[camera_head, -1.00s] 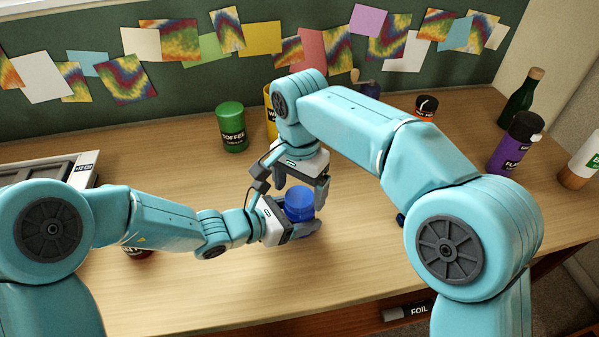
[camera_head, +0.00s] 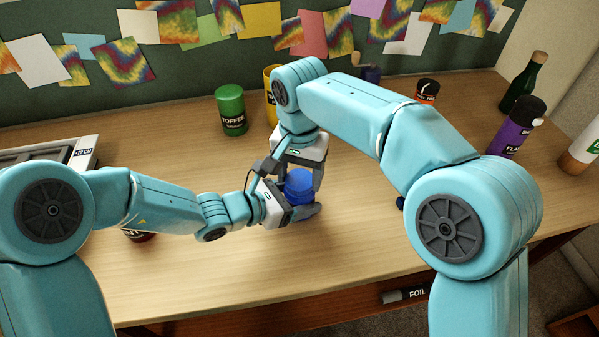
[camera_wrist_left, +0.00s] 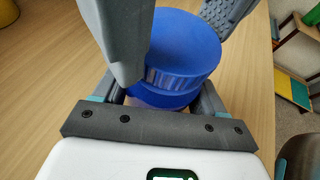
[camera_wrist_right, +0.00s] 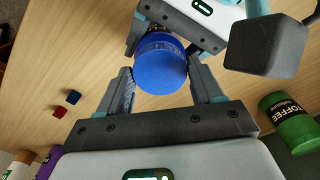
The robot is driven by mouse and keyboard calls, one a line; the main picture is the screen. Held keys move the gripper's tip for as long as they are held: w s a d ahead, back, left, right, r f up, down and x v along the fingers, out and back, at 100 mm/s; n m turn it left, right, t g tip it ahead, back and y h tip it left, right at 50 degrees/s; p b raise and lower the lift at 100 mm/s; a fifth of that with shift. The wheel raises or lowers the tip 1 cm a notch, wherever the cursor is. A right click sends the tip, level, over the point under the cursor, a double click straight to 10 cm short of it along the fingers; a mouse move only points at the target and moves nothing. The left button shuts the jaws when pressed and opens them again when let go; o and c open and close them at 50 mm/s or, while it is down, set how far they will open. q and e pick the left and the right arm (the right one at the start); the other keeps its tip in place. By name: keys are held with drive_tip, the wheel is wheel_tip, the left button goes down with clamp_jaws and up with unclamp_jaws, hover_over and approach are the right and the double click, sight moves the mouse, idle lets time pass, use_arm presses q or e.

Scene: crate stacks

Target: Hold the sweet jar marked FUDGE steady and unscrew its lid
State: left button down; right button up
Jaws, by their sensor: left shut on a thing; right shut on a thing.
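The blue jar with a blue lid (camera_head: 299,180) stands upright on the table, between my two grippers. My right gripper (camera_head: 300,172) reaches down from above and is shut on the lid, with a finger on each side. In the right wrist view the round lid top (camera_wrist_right: 160,72) sits between its fingers.
A green TOFFEE jar (camera_head: 232,112) and a yellow container (camera_head: 270,85) stand behind. Small red (camera_wrist_right: 59,112) and blue (camera_wrist_right: 73,97) cubes lie apart.

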drive_tip(key=o, duration=1.2)
drive_tip(key=shift+r, duration=2.3)
drive_tip(key=shift+c, duration=0.5)
wheel_tip(320, 180, up, 3)
drive_tip(key=shift+r+m, duration=0.1)
drive_tip(key=shift+m, duration=1.4)
wheel_tip(320, 180, down, 8)
drive_tip(key=shift+r, duration=0.1)
